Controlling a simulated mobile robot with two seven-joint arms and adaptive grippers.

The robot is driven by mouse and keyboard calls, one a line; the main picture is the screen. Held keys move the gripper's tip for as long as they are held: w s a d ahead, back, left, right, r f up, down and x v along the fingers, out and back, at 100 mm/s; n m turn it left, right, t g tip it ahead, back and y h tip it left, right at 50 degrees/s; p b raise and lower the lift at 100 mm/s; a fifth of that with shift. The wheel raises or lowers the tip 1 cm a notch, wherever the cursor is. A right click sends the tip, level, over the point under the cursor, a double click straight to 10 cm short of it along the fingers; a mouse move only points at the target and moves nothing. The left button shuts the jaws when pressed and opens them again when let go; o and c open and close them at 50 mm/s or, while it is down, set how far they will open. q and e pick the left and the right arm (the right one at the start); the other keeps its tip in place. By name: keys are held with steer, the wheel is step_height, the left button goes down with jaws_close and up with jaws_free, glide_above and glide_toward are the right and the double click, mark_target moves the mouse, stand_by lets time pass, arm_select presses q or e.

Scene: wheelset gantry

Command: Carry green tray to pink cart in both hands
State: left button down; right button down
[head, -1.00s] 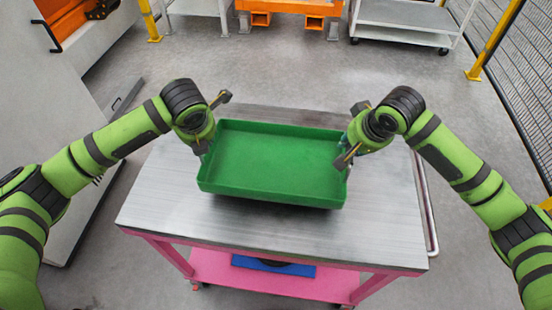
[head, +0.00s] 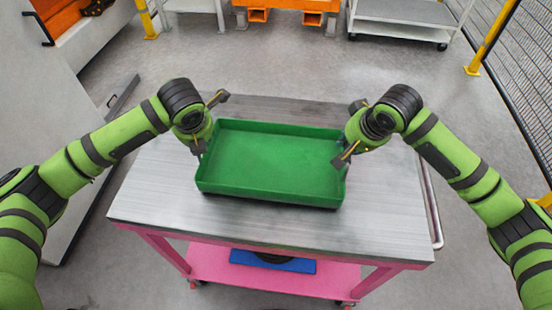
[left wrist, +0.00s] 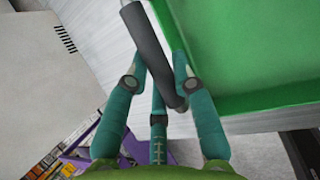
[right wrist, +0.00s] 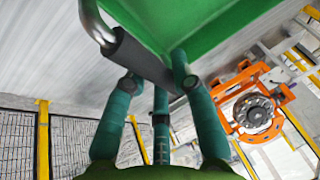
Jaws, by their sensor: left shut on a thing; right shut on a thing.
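The green tray (head: 270,165) is empty and shows over the metal top of the pink cart (head: 150,212). Whether it touches the top or hangs just above it, I cannot tell. My left gripper (head: 197,147) is shut on the tray's left handle, a dark grip in the left wrist view (left wrist: 150,55). My right gripper (head: 343,160) is shut on the right handle, a dark grip on a metal bar in the right wrist view (right wrist: 140,60). The tray's green wall also shows in the left wrist view (left wrist: 280,118).
A blue item (head: 300,266) with a dark thing on it lies on the cart's pink lower shelf. A cart rail (head: 430,205) is at right. A grey cabinet (head: 50,120) stands at left, a mesh fence (head: 530,80) at right. A grey trolley (head: 400,18) is at the back.

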arm_select(q)
steer(key=shift+f, duration=0.5)
arm_select(e)
steer(key=shift+f, duration=0.5)
arm_select(q)
steer(key=c, duration=1.4)
jaws_free()
steer(key=shift+b, duration=0.3)
arm_select(e)
steer(key=c, duration=1.4)
jaws_free()
arm_select(q)
steer(key=o, duration=0.4)
steer(key=shift+c, duration=0.2)
arm_select(e)
steer(key=o, duration=0.4)
steer(key=shift+c, duration=0.2)
arm_select(q)
steer(key=shift+s+r, duration=0.1)
arm_select(e)
steer(key=shift+s+r, duration=0.1)
arm_select(q)
steer(key=shift+r, duration=0.1)
